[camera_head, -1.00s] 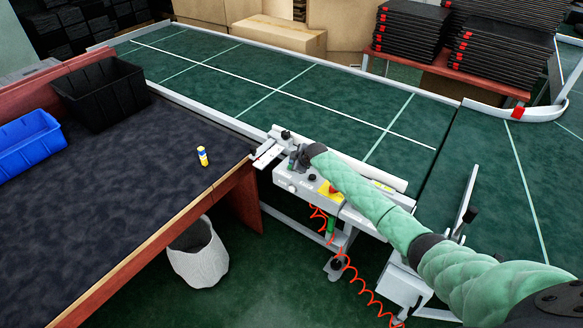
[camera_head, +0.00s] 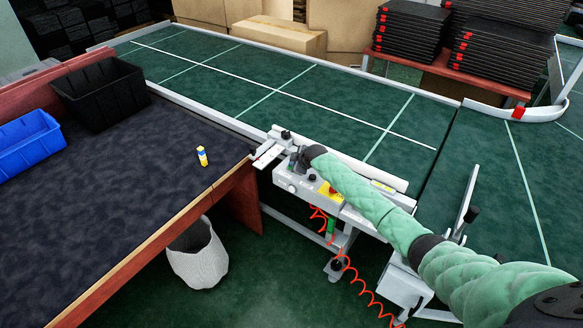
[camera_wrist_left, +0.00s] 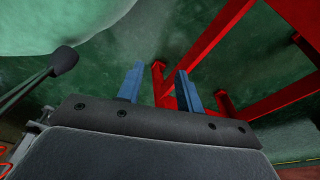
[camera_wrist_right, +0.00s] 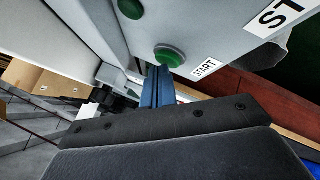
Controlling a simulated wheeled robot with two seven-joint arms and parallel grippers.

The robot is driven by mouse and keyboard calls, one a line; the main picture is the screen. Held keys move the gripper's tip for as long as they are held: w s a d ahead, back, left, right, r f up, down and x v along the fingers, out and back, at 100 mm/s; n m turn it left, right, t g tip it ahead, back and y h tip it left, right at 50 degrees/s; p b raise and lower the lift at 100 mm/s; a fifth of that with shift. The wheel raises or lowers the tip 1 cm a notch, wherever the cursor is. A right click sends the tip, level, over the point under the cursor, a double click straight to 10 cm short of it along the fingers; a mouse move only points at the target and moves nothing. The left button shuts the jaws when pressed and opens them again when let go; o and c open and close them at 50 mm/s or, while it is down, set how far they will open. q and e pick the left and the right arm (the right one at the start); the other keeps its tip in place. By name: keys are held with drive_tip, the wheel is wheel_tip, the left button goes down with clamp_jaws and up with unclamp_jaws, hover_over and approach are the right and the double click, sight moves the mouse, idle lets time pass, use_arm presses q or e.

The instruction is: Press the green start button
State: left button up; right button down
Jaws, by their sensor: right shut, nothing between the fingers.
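The green start button (camera_wrist_right: 170,55) is round and sits on a pale panel beside a START label (camera_wrist_right: 205,68) in the right wrist view. My right gripper (camera_wrist_right: 159,70) is shut and empty, its blue fingertips at the button's near edge in that picture. I cannot tell whether they touch it. In the head view my right gripper (camera_head: 297,158) is over the control box (camera_head: 295,187) by the conveyor, and the start button cannot be made out there. My left gripper (camera_wrist_left: 157,80) is open and empty in the left wrist view, and out of the head view.
A second green button (camera_wrist_right: 130,8) is close by on the panel. A red knob on a yellow plate (camera_head: 326,194) is on the control box. The green conveyor (camera_head: 290,95) is clear.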

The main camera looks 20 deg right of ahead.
drive_tip(key=shift+f, duration=0.25)
drive_tip(key=shift+r, duration=0.2)
idle(0.4)
drive_tip(key=shift+r+p, duration=0.35)
drive_tip(key=shift+r, duration=0.35)
drive_tip(key=shift+r+p, duration=1.55)
drive_tip(key=shift+r, duration=0.95)
